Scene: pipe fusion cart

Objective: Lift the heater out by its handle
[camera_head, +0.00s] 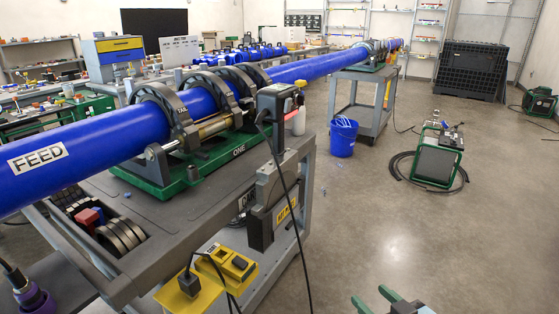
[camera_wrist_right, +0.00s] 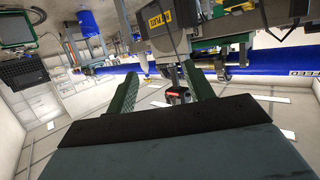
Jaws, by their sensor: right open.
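The heater (camera_head: 280,101) is a black boxy head with a red mark and a cable, standing upright at the cart's side. Its lower part is hidden in a grey holder (camera_head: 262,205) with a yellow label. My right gripper (camera_head: 376,300) is open and empty at the bottom of the head view, right of the heater and apart from it. In the right wrist view, which is upside down, the heater's black and red top (camera_wrist_right: 177,95) shows beyond and between the green fingers (camera_wrist_right: 160,69). My left gripper is out of view.
A blue pipe (camera_head: 100,150) runs through clamps on a green base (camera_head: 200,170) atop the grey cart. A blue bucket (camera_head: 342,138) and a green-framed unit (camera_head: 437,160) stand on the floor.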

